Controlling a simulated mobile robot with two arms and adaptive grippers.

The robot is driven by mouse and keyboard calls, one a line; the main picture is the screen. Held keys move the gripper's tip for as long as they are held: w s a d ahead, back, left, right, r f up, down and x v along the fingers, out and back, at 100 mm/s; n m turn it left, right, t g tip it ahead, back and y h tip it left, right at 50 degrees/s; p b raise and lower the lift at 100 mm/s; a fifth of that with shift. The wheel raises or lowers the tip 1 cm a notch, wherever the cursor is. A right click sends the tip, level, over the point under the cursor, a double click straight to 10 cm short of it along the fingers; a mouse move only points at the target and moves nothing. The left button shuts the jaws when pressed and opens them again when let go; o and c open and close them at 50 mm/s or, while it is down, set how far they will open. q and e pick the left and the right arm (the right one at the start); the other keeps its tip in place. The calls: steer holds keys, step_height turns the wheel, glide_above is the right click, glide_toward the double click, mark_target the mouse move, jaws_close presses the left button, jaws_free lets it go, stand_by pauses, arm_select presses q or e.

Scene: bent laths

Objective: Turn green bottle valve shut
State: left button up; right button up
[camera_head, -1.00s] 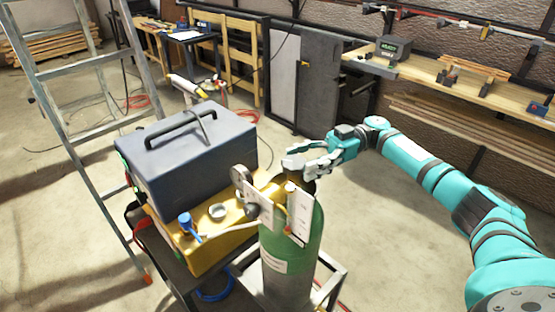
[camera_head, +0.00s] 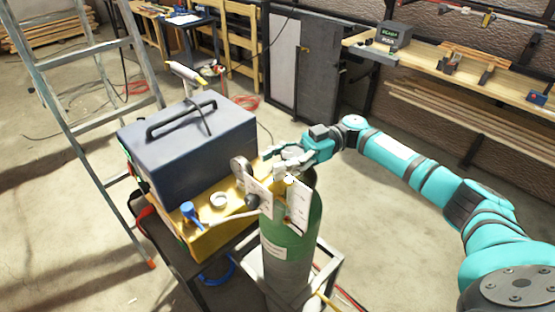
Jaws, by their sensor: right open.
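The green bottle (camera_head: 303,228) stands upright on the cart, with a grey lower part and a white label. Its top carries a gauge (camera_head: 239,164), fittings and white tags (camera_head: 299,205). My right gripper (camera_head: 282,161) comes in from the right and is at the bottle's top, just behind and above the tags. Its fingers are open around or beside the valve; I cannot tell whether they touch it. The valve itself is mostly hidden by the fingers and fittings. My left gripper is not in view.
A dark blue machine (camera_head: 190,150) with a handle sits on a yellow box (camera_head: 215,222) beside the bottle. A ladder (camera_head: 85,120) stands at the left. A workbench (camera_head: 470,75) runs along the back wall. Floor at the right is clear.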

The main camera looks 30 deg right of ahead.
steer(key=shift+a, duration=0.1)
jaws_close()
steer(key=shift+r, duration=0.2)
steer(key=shift+w, duration=0.1)
